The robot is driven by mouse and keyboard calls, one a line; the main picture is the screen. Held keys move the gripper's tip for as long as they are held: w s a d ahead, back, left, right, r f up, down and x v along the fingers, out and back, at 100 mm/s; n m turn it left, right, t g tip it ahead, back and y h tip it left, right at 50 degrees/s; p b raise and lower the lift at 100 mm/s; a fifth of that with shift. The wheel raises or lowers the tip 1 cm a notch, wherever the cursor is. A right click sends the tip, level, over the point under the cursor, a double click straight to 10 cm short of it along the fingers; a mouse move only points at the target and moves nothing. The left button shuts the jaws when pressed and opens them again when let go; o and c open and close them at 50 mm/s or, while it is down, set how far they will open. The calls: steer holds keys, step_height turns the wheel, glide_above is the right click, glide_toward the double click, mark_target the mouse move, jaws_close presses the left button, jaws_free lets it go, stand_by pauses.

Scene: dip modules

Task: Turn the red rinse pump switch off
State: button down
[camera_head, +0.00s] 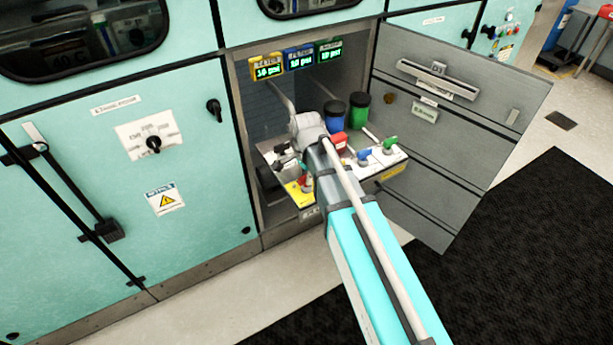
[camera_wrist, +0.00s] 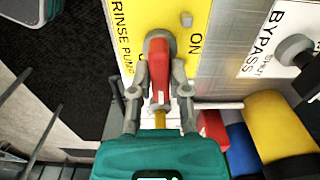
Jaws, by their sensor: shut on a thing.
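The red rinse pump switch (camera_wrist: 161,66) has a grey round base and sits on a yellow plate (camera_wrist: 184,8) marked "RINSE PUMP" and "ON". In the wrist view its handle points down the picture, toward my gripper's palm, and the "ON" word is to its right. My gripper (camera_wrist: 160,82) is shut on the handle, one finger on each side. Any "OFF" word is not visible. In the head view the small red switch (camera_head: 306,181) shows above the yellow plate (camera_head: 297,195) at the shelf's front left, and my arm partly covers the area.
The shelf stands in an open cabinet, with its grey door (camera_head: 450,120) swung out to the right. Blue (camera_head: 335,116) and green (camera_head: 358,111) containers stand behind. A blue valve (camera_head: 364,155) and a green valve (camera_head: 390,143) sit to the right. A "BYPASS" plate (camera_wrist: 262,45) is nearby.

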steer(key=shift+m, duration=0.4)
steer(key=c, duration=0.6)
jaws_free()
steer(key=shift+n, duration=0.4)
